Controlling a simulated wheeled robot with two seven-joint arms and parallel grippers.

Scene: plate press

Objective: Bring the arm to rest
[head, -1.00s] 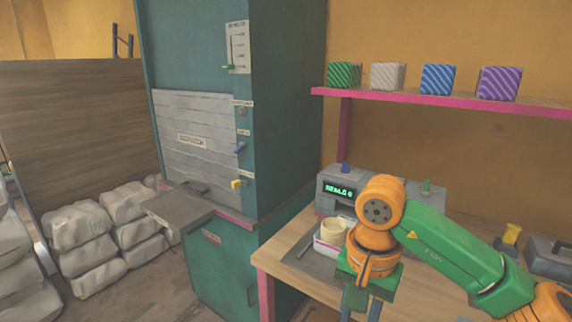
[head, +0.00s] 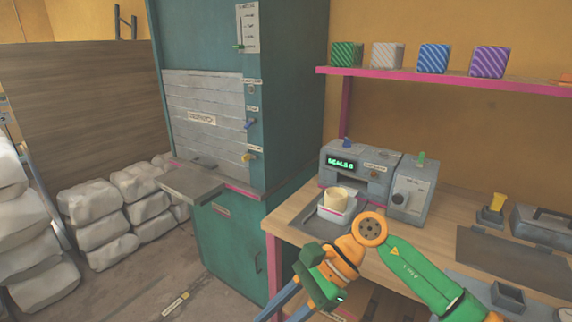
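My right gripper (head: 278,312) hangs in front of the workbench (head: 290,217), at the lower middle of the head view. Its green and orange arm comes in from the lower right. Its two grey-blue fingers point down to the left and stand apart, with nothing seen between them. The fingertips are at or past the bottom edge of the picture. My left gripper is not in view.
A white container with a cream cup (head: 335,200) stands on a dark tray by the grey machine (head: 350,160). The teal press (head: 225,255) with a jutting grey shelf (head: 190,186) stands left. Several patterned cubes sit on the pink shelf (head: 450,78). Floor between sacks and press is clear.

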